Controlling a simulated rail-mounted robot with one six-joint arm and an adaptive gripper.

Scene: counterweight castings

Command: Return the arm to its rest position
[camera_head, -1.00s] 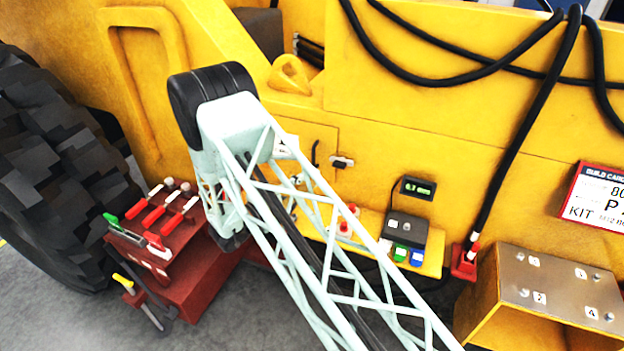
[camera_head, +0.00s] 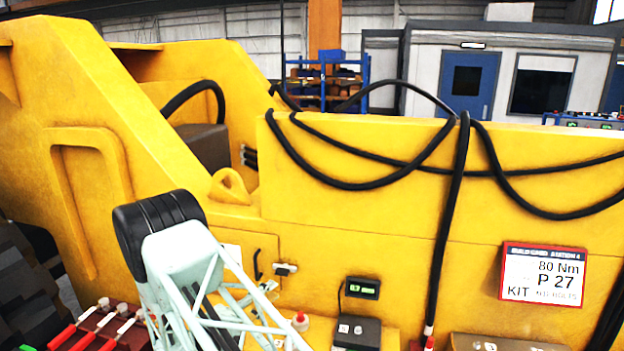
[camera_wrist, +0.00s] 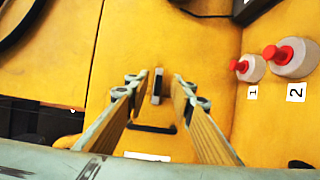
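My arm (camera_head: 215,290), a pale mint lattice boom with a black rounded joint, stands in front of the yellow machine (camera_head: 350,235) in the head view. Beyond the fingers is the yellow panel with a small latch (camera_wrist: 157,86) and a black handle (camera_wrist: 152,128). I cannot tell the exact distance from the fingertips to the panel.
Black hoses (camera_head: 455,200) hang over the machine. A build card (camera_head: 543,275), a small display (camera_head: 362,288) and red-handled levers (camera_head: 88,335) are nearby.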

